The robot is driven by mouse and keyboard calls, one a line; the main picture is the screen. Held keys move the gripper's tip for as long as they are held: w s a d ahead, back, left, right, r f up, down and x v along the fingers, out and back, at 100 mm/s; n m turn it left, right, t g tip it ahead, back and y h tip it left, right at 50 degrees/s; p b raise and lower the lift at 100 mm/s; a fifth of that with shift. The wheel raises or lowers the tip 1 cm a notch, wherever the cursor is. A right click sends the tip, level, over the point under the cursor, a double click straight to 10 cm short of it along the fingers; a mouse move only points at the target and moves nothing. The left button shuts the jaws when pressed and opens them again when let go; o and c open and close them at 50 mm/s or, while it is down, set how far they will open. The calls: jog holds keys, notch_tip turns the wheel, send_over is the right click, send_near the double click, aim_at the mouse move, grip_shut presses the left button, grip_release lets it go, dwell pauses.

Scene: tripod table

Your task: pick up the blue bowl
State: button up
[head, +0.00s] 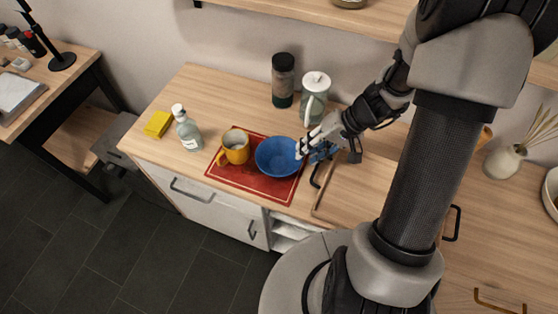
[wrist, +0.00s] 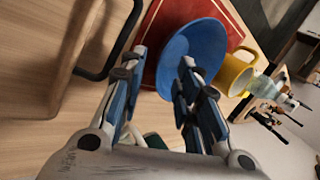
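The blue bowl (head: 277,157) sits upright on a red mat (head: 237,183) on the wooden counter, beside a yellow mug (head: 235,148). My gripper (head: 308,153) is at the bowl's right side in the head view. In the wrist view, my gripper (wrist: 161,64) has its two fingers spread apart, with the bowl (wrist: 203,46) beyond them. One finger overlaps the bowl in the picture and the other lies outside its rim. I cannot tell whether either finger touches it. The mug (wrist: 234,74) stands on the bowl's far side.
A clear bottle (head: 187,130) and yellow sponge (head: 157,124) stand left of the mat. A dark jar (head: 283,82) and a lidded pitcher (head: 314,98) stand behind the bowl. A wooden board (head: 345,195) with a dark handle lies close to the right of the mat.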

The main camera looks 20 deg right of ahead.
aim_at(288, 164)
jog(key=b+x, duration=0.1)
jog(key=x, duration=0.3)
jog(key=shift+w+a+f+b, duration=0.2)
jog(key=shift+a+f+b, duration=0.05)
jog(key=shift+f+b, duration=0.1)
jog(key=shift+r, duration=0.1)
jog(key=shift+c, duration=0.5)
grip_shut()
